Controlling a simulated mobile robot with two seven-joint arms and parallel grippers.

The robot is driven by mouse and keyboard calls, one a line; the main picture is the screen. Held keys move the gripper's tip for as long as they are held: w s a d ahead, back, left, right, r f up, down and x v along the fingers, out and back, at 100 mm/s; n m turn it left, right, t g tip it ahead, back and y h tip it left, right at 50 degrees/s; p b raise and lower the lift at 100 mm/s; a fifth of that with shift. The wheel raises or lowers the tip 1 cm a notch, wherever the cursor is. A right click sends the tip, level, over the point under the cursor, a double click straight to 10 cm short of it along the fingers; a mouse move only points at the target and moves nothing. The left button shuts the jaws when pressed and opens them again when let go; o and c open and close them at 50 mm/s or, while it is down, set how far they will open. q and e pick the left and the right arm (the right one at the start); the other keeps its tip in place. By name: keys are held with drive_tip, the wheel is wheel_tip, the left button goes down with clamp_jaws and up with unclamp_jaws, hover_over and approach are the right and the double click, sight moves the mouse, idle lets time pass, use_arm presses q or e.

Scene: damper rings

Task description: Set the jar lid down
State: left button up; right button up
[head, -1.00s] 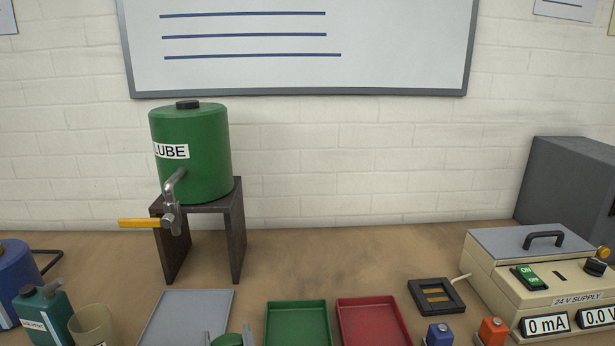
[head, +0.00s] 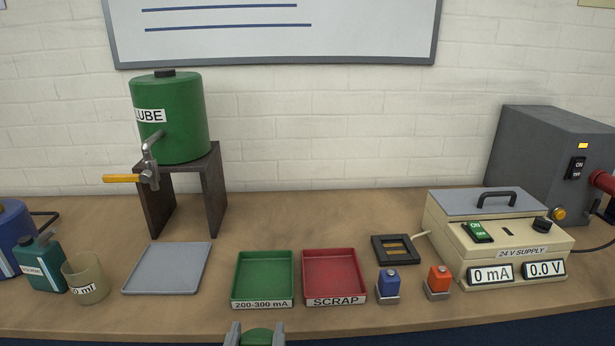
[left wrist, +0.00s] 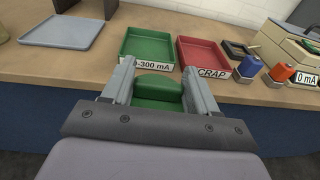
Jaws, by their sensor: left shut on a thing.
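My left gripper (head: 255,334) shows at the bottom edge of the head view, shut on a green round thing, which I take to be the jar lid (head: 257,338). In the left wrist view the green lid (left wrist: 158,88) sits between the two grey fingers of the gripper (left wrist: 156,84). It appears in front of the table's front edge, below the green tray labelled 200-300 mA (head: 264,278). The lower part of the lid is hidden by the gripper. My right gripper is not in view.
The table (head: 330,220) holds a grey tray (head: 167,268), a red SCRAP tray (head: 334,275), blue (head: 388,281) and orange (head: 438,280) small blocks, a 24 V supply (head: 500,240), a beaker (head: 86,279) and a green lube tank (head: 170,120) on a stand. Bare tabletop lies behind the trays.

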use_arm(q)
drive_tip(key=a+f, duration=0.2)
drive_tip(key=a, duration=1.2)
drive_tip(key=shift+s, duration=0.3)
